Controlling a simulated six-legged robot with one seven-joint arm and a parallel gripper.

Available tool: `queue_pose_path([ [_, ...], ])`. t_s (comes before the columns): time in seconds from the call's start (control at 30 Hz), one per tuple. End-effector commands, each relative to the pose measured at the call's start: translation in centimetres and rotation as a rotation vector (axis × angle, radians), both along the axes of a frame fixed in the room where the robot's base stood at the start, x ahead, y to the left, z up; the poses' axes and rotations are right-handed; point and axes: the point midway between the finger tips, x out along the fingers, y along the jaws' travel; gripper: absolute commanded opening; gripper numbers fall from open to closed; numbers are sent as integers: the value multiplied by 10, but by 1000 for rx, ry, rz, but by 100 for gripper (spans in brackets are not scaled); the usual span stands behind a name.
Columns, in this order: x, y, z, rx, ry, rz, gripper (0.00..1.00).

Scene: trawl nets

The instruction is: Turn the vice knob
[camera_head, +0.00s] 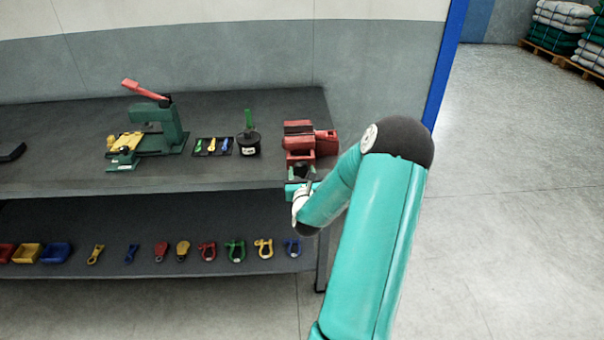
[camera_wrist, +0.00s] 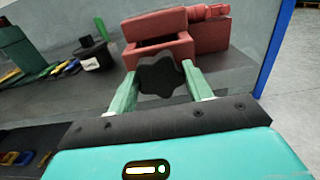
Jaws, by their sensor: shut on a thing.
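The red vice (camera_head: 312,138) stands at the right front end of the grey workbench top. It also shows in the wrist view (camera_wrist: 210,30), with its jaws towards the upper middle. The black, lobed vice knob (camera_wrist: 160,76) is in front of the vice in the wrist view. My gripper (camera_wrist: 160,82) has its two green fingers on the left and right sides of the knob, shut on it.
A green press (camera_head: 158,127) with a red lever stands left on the bench (camera_head: 230,178). Small coloured tools (camera_head: 212,146) and a black pot (camera_head: 248,144) lie between press and vice. Several shackles lie on the lower shelf (camera_head: 140,285).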

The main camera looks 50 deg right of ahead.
Motion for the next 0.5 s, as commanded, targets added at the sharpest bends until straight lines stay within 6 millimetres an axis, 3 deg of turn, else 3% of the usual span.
queue_pose_path([
  [0.13,-1,2,-3,5,4,2,27],
  [0.17,-1,2,-2,5,4,2,56],
  [0.23,-1,2,-2,4,3,1,70],
  [0.5,0,1,-1,1,2,0,72],
])
